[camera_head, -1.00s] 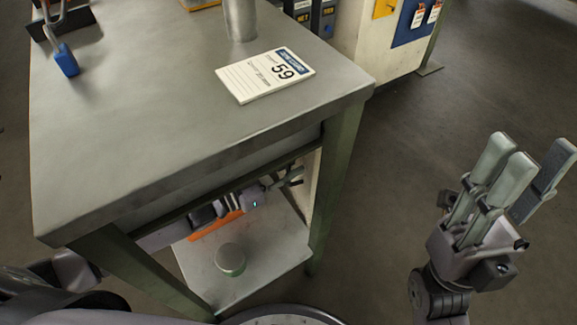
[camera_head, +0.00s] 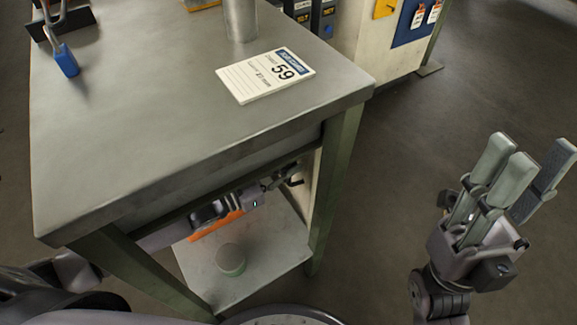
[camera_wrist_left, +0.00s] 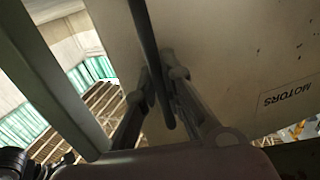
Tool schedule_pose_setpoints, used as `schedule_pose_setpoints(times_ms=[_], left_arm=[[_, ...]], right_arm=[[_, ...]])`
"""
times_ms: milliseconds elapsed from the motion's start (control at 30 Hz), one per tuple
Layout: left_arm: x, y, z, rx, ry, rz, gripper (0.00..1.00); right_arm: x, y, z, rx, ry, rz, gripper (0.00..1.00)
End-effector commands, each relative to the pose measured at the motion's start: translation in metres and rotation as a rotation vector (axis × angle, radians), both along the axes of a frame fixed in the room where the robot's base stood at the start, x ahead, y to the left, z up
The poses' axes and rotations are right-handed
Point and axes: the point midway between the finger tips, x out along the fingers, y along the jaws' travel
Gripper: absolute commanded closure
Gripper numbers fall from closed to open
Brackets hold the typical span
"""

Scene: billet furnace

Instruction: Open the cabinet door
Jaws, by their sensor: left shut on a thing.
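The cabinet door (camera_wrist_left: 225,60) is a pale panel with an upside-down "MOTORS" label in the left wrist view. A dark bar handle (camera_wrist_left: 147,35) runs along it. My left gripper (camera_wrist_left: 163,78) is shut on the handle, with one finger on each side of the bar. In the head view the left gripper (camera_head: 289,176) reaches under the metal table beside a pale upright panel, partly hidden by the table top. My right gripper (camera_head: 525,160) is open and empty over the floor at the right.
A round tin (camera_head: 230,260) stands on the lower shelf (camera_head: 275,262). Green table legs (camera_head: 335,190) flank my left arm. The floor at right is clear.

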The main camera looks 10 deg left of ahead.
Motion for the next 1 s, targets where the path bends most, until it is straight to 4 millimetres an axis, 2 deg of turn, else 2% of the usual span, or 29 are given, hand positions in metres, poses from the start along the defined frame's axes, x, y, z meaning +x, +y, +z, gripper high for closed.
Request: schedule_pose_setpoints(times_ms=[300, 433, 767, 800, 1000], left_arm=[[0.034, -0.054, 0.001, -0.003, 0.0, 0.001, 1.0], [0.044, -0.069, 0.0, -0.001, 0.0, 0.001, 1.0], [0.045, -0.072, -0.001, 0.001, 0.001, 0.0, 1.0], [0.045, -0.072, -0.001, 0.001, 0.001, 0.0, 0.9], [0.045, -0.072, -0.001, 0.001, 0.001, 0.0, 0.77]], right_arm=[[0.0, 0.0, 0.011, 0.0, 0.0, 0.0, 0.65], [0.0, 0.0, 0.012, 0.0, 0.0, 0.0, 0.65], [0.0, 0.0, 0.012, 0.0, 0.0, 0.0, 0.65], [0.0, 0.0, 0.012, 0.0, 0.0, 0.0, 0.65], [0.0, 0.0, 0.012, 0.0, 0.0, 0.0, 0.65]])
